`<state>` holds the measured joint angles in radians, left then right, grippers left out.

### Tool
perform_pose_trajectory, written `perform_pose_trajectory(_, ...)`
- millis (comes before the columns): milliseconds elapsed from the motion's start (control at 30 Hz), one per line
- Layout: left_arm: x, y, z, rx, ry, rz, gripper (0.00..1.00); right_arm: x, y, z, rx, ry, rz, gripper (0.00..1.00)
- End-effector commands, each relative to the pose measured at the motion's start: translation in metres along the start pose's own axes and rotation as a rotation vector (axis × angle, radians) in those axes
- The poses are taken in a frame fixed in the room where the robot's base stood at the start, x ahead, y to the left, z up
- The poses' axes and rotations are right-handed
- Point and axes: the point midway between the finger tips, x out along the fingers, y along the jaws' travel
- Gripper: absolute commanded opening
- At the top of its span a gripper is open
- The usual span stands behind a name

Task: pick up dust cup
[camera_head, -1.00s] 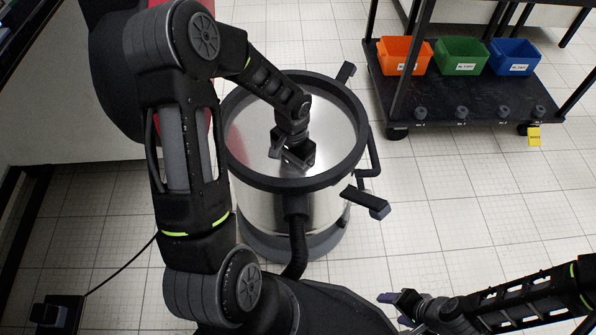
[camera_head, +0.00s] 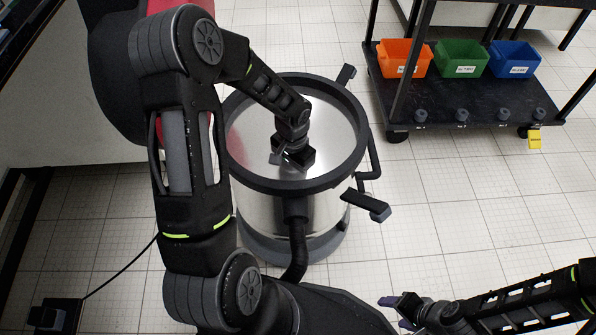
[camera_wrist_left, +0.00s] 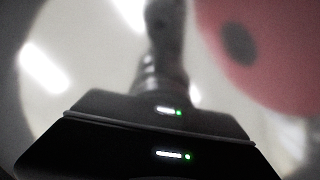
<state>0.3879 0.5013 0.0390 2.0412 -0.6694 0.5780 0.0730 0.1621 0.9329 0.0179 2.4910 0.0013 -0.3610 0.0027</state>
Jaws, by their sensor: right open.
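My left arm reaches over a large round drum (camera_head: 262,185) with a dark rim and shiny metal inside. My left gripper (camera_head: 290,160) is low over the shiny surface, near its middle; its fingers are too dark and small to tell open from shut. The left wrist view shows the dark gripper body, small green lights and a blurred, mirror-like surface with a red patch. My right gripper (camera_head: 396,311) is open at the bottom, right of the drum, with purple fingertips and nothing seen between them. I cannot make out a dust cup for certain; the left gripper may hide one.
A dark cart shelf (camera_head: 480,92) at upper right carries an orange bin (camera_head: 402,62), a green bin (camera_head: 461,60) and a blue bin (camera_head: 513,60). Several small dark knob-like pieces (camera_head: 462,115) line its front edge. Handles project from the drum's right side.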

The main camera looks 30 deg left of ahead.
Motion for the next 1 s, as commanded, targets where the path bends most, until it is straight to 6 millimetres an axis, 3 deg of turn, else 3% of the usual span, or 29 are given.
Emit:
perform_pose_trajectory(533,0.000,0.000,0.000,0.000,0.000,0.000,0.35,0.000,0.000,0.000,0.000,0.000,0.000,0.62)
perform_pose_trajectory(833,-0.003,0.000,0.000,0.000,0.001,-0.001,0.34,-0.001,-0.001,0.000,0.000,-0.001,0.000,0.62)
perform_pose_trajectory(1000,-0.023,0.000,-0.001,0.001,0.003,-0.002,0.34,-0.008,-0.004,0.002,-0.002,-0.004,-0.002,0.62)
